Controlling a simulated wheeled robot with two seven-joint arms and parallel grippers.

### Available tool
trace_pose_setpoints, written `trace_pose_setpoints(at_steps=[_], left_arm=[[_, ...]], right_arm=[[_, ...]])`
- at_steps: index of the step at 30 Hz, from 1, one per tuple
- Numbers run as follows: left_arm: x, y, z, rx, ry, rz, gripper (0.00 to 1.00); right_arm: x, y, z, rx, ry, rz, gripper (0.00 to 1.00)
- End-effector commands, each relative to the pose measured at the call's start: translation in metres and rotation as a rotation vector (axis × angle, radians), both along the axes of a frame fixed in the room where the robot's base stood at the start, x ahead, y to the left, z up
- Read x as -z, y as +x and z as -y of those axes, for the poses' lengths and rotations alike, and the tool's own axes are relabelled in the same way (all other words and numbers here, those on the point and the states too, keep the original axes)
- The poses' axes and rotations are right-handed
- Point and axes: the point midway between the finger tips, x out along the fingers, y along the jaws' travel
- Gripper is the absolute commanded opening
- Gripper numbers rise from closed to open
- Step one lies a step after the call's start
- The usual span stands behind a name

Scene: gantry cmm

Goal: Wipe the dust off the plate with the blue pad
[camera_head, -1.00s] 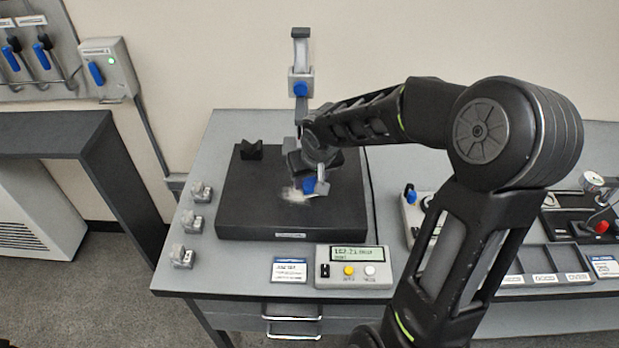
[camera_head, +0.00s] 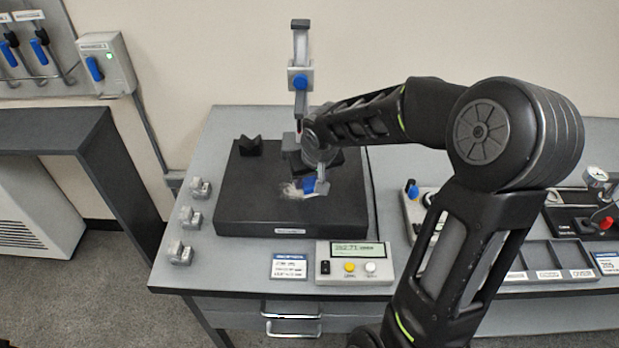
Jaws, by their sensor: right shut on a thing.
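The dark granite plate (camera_head: 255,205) lies on the grey bench. A small patch of pale dust (camera_head: 291,190) shows on it, just left of the blue pad (camera_head: 309,184). My right gripper (camera_head: 316,186) is shut on the blue pad and holds it low over the middle of the plate, at the dust. I cannot tell whether the pad presses on the surface. The gripper hides part of the pad and perhaps some dust. My left gripper is not in view.
A black V-block (camera_head: 250,146) stands on the plate's back left. A grey column with a blue knob (camera_head: 300,82) rises behind. A readout box (camera_head: 353,264) and a label card (camera_head: 289,267) sit in front. Small grey blocks (camera_head: 190,217) line the left edge.

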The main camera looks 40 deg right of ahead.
Motion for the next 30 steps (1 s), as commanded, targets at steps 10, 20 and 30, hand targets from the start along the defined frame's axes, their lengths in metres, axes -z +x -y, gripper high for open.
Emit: trace_pose_setpoints(at_steps=[10,20,30], left_arm=[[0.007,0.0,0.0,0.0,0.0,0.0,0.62],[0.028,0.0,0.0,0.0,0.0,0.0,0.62],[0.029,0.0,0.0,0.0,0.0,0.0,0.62]], right_arm=[[0.004,0.002,-0.003,-0.001,0.0,0.0,0.0],[0.004,0.019,-0.024,-0.002,0.0,0.002,0.0],[0.001,0.022,-0.029,0.0,0.0,0.0,0.0]])
